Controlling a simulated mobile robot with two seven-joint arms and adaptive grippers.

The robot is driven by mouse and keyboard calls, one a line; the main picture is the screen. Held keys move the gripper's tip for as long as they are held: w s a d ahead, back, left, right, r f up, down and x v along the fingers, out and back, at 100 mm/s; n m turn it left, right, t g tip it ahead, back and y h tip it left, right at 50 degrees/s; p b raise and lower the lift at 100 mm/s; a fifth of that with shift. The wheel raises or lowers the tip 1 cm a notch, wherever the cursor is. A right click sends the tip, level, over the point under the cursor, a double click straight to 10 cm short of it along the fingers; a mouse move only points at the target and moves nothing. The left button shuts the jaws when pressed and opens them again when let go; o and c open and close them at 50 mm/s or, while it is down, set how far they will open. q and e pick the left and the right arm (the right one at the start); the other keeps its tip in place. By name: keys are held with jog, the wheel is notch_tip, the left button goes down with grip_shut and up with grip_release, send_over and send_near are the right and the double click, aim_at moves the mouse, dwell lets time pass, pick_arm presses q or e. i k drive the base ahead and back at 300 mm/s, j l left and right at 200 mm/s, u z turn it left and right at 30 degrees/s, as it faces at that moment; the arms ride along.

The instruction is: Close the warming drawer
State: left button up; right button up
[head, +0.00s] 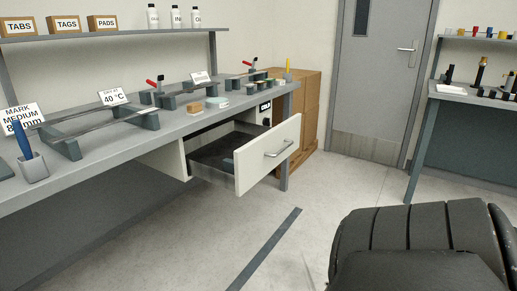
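The warming drawer (268,154) is pulled out from under the workbench at the middle of the head view. Its white front panel has a metal bar handle (279,149). The dark inside of the drawer shows, with a small dark item in it that I cannot make out. The drawer's housing (164,158) hangs below the bench top. A dark, rounded, ribbed part of my own body fills the lower right corner. Neither of my grippers is in view.
The workbench (190,122) carries racks, signs, red-handled clamps and a pen cup (32,167). Cardboard boxes (312,110) stand behind the drawer. A grey door (378,80) and a second bench (470,95) are at the right. The floor (325,210) before the drawer is clear.

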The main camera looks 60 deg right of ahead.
aim_at(241, 140)
jog(key=i+j+z, duration=0.3)
jog(key=i, duration=0.2)
jog(key=i+j+z, duration=0.35)
jog(key=i, duration=0.2)
jog(key=l+z, duration=0.1)
jog(key=z, duration=1.65)
